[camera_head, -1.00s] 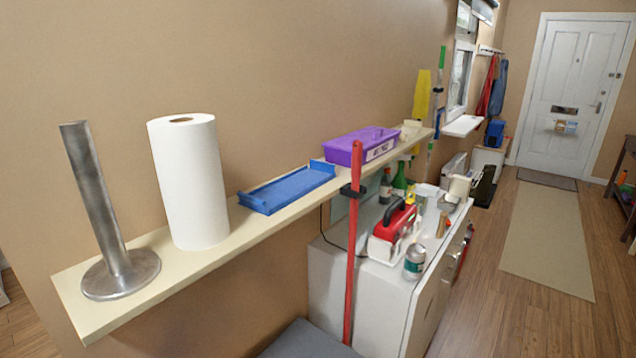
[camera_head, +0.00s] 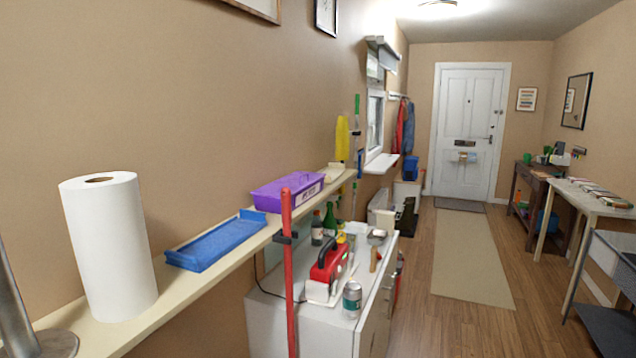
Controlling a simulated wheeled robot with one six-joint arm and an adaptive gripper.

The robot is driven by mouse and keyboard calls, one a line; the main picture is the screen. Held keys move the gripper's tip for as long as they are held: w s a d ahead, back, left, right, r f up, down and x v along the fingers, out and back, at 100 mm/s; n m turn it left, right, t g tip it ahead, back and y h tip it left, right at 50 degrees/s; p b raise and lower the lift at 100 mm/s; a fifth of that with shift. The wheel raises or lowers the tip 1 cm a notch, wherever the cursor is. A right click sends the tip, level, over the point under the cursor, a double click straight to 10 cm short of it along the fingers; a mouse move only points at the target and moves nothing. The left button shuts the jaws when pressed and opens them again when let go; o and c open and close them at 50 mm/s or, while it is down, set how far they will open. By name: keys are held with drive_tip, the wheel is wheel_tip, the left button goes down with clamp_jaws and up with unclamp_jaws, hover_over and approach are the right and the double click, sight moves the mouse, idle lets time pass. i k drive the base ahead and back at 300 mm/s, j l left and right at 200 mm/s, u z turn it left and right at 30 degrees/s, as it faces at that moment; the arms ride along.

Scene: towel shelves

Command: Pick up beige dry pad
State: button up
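No object is clearly recognisable as the beige dry pad. A small beige item (camera_head: 334,172) sits at the far end of the wall shelf (camera_head: 130,334), behind the purple box (camera_head: 288,190); it is too small to identify. Several flat items (camera_head: 598,190), some pale, lie in a row on the light table (camera_head: 570,190) at the right; I cannot tell whether one is the pad. My gripper is not in view.
The shelf also holds a paper towel roll (camera_head: 108,245), a metal stand (camera_head: 18,300) and a blue tray (camera_head: 215,243). A red pole (camera_head: 288,270) stands before a cluttered white cabinet (camera_head: 325,335). The beige runner (camera_head: 465,255) towards the white door (camera_head: 468,135) is clear.

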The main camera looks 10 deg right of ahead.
sight(334, 171)
drive_tip(key=i+l, duration=0.15)
drive_tip(key=l, duration=0.3)
drive_tip(key=i+l, duration=0.2)
drive_tip(key=l, duration=0.3)
drive_tip(key=i+l, duration=0.15)
drive_tip(key=l, duration=0.3)
drive_tip(key=i+l, duration=0.2)
drive_tip(key=l, duration=0.3)
drive_tip(key=i+l, duration=0.15)
drive_tip(key=l, duration=0.3)
drive_tip(key=i+l, duration=0.15)
drive_tip(key=l, duration=0.35)
drive_tip(key=i+l, duration=0.2)
drive_tip(key=l, duration=0.25)
drive_tip(key=i+l, duration=0.15)
drive_tip(key=l, duration=0.35)
